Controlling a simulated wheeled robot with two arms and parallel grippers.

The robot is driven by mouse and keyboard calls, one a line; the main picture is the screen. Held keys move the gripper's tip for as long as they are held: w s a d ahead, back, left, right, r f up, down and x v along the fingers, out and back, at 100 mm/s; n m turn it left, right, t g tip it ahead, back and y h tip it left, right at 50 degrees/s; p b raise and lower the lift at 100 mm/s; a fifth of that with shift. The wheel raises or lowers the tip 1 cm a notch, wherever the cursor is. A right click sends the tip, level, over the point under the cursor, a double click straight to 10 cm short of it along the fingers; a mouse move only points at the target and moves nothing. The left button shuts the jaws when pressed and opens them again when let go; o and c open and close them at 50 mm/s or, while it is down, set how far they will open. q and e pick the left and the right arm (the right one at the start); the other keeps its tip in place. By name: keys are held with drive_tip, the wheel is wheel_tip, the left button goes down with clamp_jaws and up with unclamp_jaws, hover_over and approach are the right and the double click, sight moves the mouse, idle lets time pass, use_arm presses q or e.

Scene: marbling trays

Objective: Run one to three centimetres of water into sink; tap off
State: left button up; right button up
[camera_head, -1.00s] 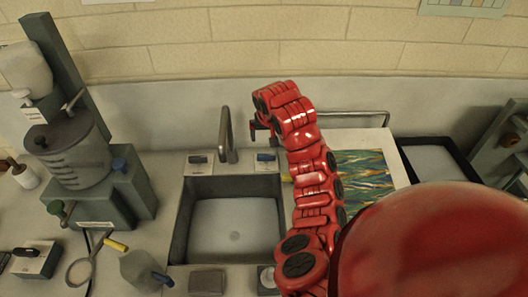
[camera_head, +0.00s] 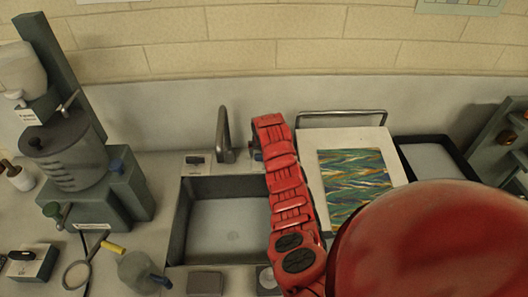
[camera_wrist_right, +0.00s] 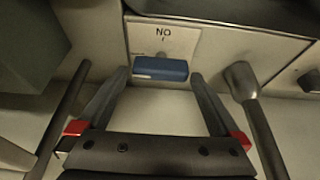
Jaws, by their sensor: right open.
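The grey sink (camera_head: 177,225) is in the middle of the head view, with a pale floor and a drain. I cannot tell whether water lies in it. The dark grey tap spout (camera_head: 224,137) stands behind it; a spout-like grey bar (camera_wrist_right: 258,115) shows in the right wrist view. A blue tap lever (camera_wrist_right: 160,69) sits under a small label on a pale plate. My right gripper (camera_wrist_right: 160,77) is open, its fingertips on either side of the blue lever, with no clear contact. In the head view my red right arm hides the gripper. My left gripper is out of view.
A second tap control (camera_head: 195,159) is left of the spout. A board (camera_head: 308,170) with a marbled sheet and a dark tray (camera_head: 402,153) stand at right.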

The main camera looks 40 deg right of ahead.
drive_tip(key=shift+w+f, duration=0.1)
drive_tip(key=shift+f, duration=0.25)
drive_tip(key=c, duration=1.1)
drive_tip(key=shift+o, duration=0.2)
drive_tip(key=b, duration=0.1)
drive_tip(key=m+b, duration=0.1)
drive_tip(key=b, duration=0.1)
drive_tip(key=shift+w+f, duration=0.15)
drive_tip(key=shift+f, duration=0.15)
drive_tip(key=shift+r+m+h, duration=0.3)
drive_tip(key=shift+m+h, duration=0.1)
drive_tip(key=shift+m, duration=0.2)
drive_tip(key=o, duration=1.1)
drive_tip(key=shift+c, duration=0.2)
